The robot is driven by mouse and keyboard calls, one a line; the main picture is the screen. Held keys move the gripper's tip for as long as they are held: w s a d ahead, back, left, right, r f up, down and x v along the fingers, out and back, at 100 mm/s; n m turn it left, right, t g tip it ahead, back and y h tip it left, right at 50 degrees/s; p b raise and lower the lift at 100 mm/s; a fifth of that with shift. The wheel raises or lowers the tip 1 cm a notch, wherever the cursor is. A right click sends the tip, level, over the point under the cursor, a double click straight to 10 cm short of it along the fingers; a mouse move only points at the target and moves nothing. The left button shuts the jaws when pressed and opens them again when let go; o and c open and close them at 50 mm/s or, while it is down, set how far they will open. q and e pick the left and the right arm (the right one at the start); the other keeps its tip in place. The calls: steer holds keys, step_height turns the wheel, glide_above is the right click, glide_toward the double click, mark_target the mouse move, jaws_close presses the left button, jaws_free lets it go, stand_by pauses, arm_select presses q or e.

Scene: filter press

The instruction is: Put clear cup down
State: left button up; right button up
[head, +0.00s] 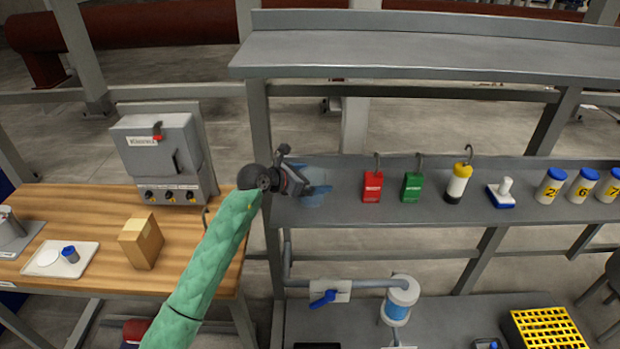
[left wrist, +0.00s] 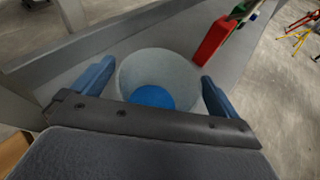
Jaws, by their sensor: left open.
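The clear cup (head: 312,196) stands upright at the left end of the grey middle shelf (head: 335,212). Its near side is partly hidden behind my gripper in the head view. In the left wrist view the cup (left wrist: 158,75) shows from above, with something blue at its bottom. My left gripper (head: 312,190) is open around the cup, with one blue finger on each side; I cannot tell whether the fingers touch it. My right gripper is not in view.
An upper shelf (head: 430,55) runs above. A wooden table (head: 100,215) with a grey control box (head: 160,150) is at left.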

arm_select(q)
steer(key=shift+r, duration=0.1)
steer(key=shift+a, duration=0.1)
steer(key=b+v, duration=0.4)
steer(key=v, duration=0.7)
steer(key=shift+s+a+r, duration=0.2)
steer(key=shift+a, duration=0.1)
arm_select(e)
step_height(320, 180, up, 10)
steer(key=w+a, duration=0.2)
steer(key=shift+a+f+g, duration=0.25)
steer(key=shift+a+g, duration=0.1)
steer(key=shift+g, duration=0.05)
